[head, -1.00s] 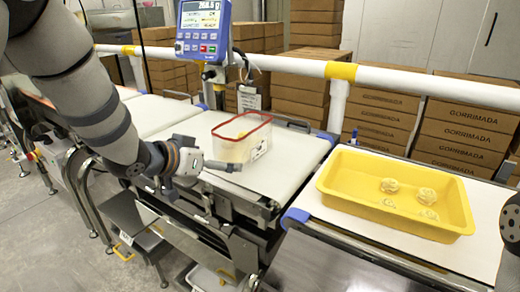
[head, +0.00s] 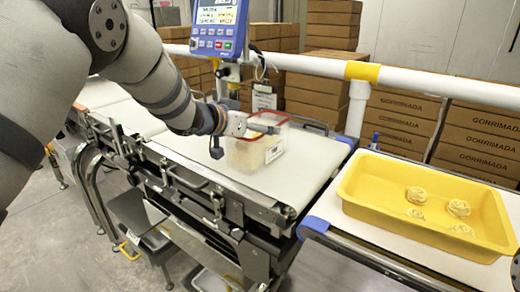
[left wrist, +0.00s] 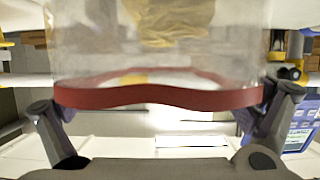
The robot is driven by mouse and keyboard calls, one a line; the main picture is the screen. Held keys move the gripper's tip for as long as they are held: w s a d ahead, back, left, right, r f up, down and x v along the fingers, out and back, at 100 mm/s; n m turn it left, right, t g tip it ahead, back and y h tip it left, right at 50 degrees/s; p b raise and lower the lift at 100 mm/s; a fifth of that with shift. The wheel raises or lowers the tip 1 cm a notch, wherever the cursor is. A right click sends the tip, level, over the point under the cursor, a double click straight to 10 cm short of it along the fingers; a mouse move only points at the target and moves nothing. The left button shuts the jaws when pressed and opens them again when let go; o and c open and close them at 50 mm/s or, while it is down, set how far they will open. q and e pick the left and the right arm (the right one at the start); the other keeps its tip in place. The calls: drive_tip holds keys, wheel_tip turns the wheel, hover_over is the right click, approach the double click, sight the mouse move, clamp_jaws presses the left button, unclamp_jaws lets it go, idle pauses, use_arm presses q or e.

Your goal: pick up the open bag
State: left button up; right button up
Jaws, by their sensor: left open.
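The open bag (head: 262,155) is clear, with a red rim and something yellowish inside. It stands upright on the white checkweigher belt (head: 310,155). My left gripper (head: 247,132) is at the bag's near-left upper side, by the rim, and partly covers it in the head view. In the left wrist view the bag (left wrist: 120,50) fills the space in front of the palm. Its red rim spans between the two spread fingers of my left gripper (left wrist: 165,112). The fingers are open; whether they touch the bag is hard to tell. My right gripper does not show.
A yellow tray (head: 365,205) with several pale, coiled pieces stands on the right-hand conveyor. A blue weighing display (head: 219,30) on a post stands just behind the bag. A white rail (head: 420,83) runs along the back, before stacked cartons (head: 480,155). The belt right of the bag is clear.

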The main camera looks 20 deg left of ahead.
use_arm(q)
drive_tip(key=shift+r, duration=0.25)
drive_tip(key=c, duration=1.7)
